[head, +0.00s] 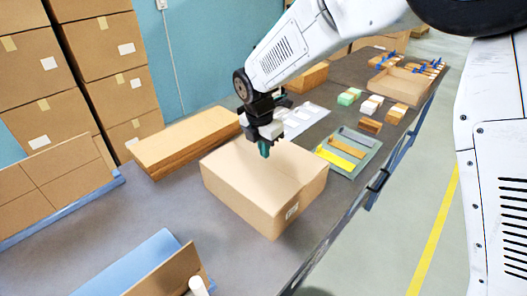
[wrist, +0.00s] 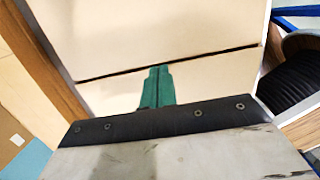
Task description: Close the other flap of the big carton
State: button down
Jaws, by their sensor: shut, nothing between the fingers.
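The big carton (head: 240,185) is a closed-looking tan box with a white label on its front side, standing on the grey table. Its top looks flat in the head view. In the wrist view, a thin dark seam crosses the top, with the far flap (wrist: 160,30) above it and the near flap (wrist: 110,92) below it; both look flat. My gripper (head: 264,152) points down at the carton's top, its green fingers together and empty. In the wrist view the fingertips (wrist: 157,70) reach close to the seam. I cannot tell whether they touch the cardboard.
A stack of flat brown cardboard (head: 185,140) lies left of the carton. A grey-green tray (head: 365,160) with yellow items sits to its right. Small blocks (head: 349,96) and an open box (head: 405,90) stand farther back. A blue sheet (head: 135,265) lies at the front left.

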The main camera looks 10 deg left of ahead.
notch_tip(320, 180, up, 14)
jog(key=shift+g+y, duration=0.4)
notch_tip(320, 180, down, 16)
jog(key=shift+s+r, duration=0.15)
dwell(0.4)
